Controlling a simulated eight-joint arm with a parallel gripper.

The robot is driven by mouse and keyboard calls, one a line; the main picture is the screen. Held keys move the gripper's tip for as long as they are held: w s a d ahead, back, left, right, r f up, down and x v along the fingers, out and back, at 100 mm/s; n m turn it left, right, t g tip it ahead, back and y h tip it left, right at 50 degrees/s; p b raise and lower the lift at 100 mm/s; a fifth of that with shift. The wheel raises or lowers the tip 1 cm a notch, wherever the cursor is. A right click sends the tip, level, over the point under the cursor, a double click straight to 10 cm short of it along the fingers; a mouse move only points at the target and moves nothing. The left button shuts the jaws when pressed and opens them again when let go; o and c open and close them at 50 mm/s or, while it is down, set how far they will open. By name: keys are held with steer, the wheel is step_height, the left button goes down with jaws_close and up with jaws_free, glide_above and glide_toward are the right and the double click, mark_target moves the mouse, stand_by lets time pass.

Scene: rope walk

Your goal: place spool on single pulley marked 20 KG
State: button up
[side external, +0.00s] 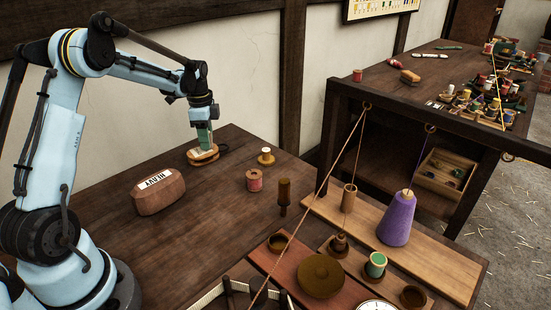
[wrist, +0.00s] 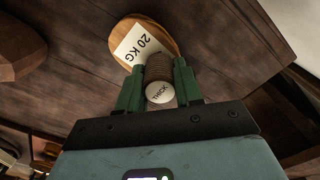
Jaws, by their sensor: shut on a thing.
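The wooden pulley with a white 20 KG label (wrist: 172,32) lies at the top of the wrist view, just beyond my fingertips. In the side view the pulley (side external: 203,158) lies flat on the table under my gripper (side external: 205,138). My gripper's green fingers (wrist: 160,66) are shut on a brown ribbed spool (wrist: 158,72) with a white end marked THICK. The spool overlaps the pulley's near edge in the wrist view. I cannot tell whether they touch. In the side view the fingers hide the spool.
A wooden block marked HEAVY (side external: 157,190) stands left of the pulley. Farther right are boards with a purple cone (side external: 397,220), a green spool (side external: 375,265) and taut strings.

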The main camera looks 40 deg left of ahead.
steer(key=o, duration=1)
steer(key=shift+f, duration=0.1)
step_height(320, 180, up, 12)
steer(key=s+d+r+n+t, duration=0.1)
steer(key=d+r+n, duration=0.15)
steer(key=d, duration=0.45)
steer(key=shift+s+d+f+n+t, duration=0.7)
steer(key=shift+s+d+n+t, duration=0.4)
steer(key=shift+s+d, duration=1.4)
steer(key=shift+s+d+f+n+t, duration=0.9)
steer(key=shift+s+d, duration=0.6)
steer(key=shift+d, duration=1.95)
steer(key=shift+s+d+f+n+t, duration=0.55)
steer(key=shift+s+d+n+t, duration=0.65)
steer(key=shift+s+d, duration=1.3)
